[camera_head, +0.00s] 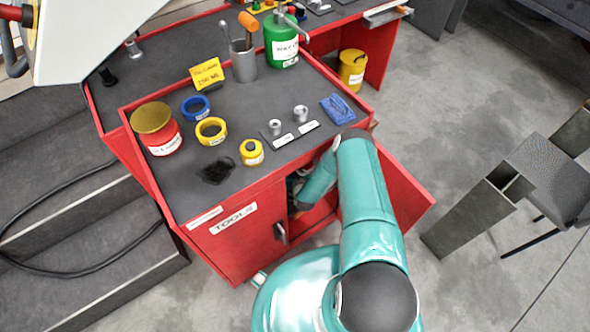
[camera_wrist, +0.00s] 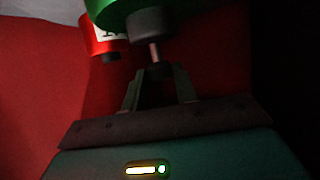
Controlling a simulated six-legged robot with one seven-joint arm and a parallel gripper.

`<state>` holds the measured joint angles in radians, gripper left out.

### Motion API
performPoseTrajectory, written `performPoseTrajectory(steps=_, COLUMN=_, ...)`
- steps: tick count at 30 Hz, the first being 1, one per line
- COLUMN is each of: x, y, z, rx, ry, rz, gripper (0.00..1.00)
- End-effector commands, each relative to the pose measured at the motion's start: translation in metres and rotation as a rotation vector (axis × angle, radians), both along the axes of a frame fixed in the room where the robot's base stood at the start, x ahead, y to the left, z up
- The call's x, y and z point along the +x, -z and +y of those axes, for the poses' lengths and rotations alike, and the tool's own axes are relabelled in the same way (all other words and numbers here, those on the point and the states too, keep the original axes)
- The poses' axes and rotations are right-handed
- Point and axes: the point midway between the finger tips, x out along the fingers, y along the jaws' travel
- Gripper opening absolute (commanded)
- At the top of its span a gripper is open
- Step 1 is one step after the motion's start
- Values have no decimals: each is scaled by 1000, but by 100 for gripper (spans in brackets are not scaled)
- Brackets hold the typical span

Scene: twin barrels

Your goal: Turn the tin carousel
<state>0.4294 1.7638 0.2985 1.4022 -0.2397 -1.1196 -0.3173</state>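In the wrist view, a green rounded thing (camera_wrist: 118,10) and a red tin (camera_wrist: 98,36) with a white label hang at the top, perhaps parts of the tin carousel. A dark knob (camera_wrist: 150,22) with a thin pin below it (camera_wrist: 155,52) is beside them. My gripper (camera_wrist: 158,76) points towards the pin, its two fingers apart. A small dark piece shows between the fingertips; I cannot tell whether they touch it. In the head view my arm reaches into the open red cabinet (camera_head: 240,228) labelled TOOLS, and my gripper is hidden there.
The red cabinet door (camera_head: 405,190) stands open right of my arm. The cabinet top holds a red tin (camera_head: 163,140), tape rolls (camera_head: 211,131), a small yellow tin (camera_head: 251,153) and a blue cloth (camera_head: 338,109). A grey chair (camera_head: 548,165) stands right. Grey steps lie left.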

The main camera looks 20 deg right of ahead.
Motion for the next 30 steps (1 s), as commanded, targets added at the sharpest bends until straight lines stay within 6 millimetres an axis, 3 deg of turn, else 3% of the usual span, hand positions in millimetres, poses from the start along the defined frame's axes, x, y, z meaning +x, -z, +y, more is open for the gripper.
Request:
performPoseTrajectory(steps=1, x=0, y=0, z=0, rx=-1, ry=-1, rz=-1, gripper=36)
performPoseTrajectory(steps=3, x=0, y=0, z=0, rx=0, ry=-1, rz=-1, gripper=49)
performPoseTrajectory(steps=12, x=-1, y=0, z=-1, rx=0, ry=1, rz=-1, gripper=49)
performPoseTrajectory(steps=17, x=-12, y=-5, z=0, rx=1, ry=1, rz=0, gripper=49)
performPoseTrajectory(steps=30, x=-95, y=-39, z=10, rx=1, ry=0, rz=2, gripper=49)
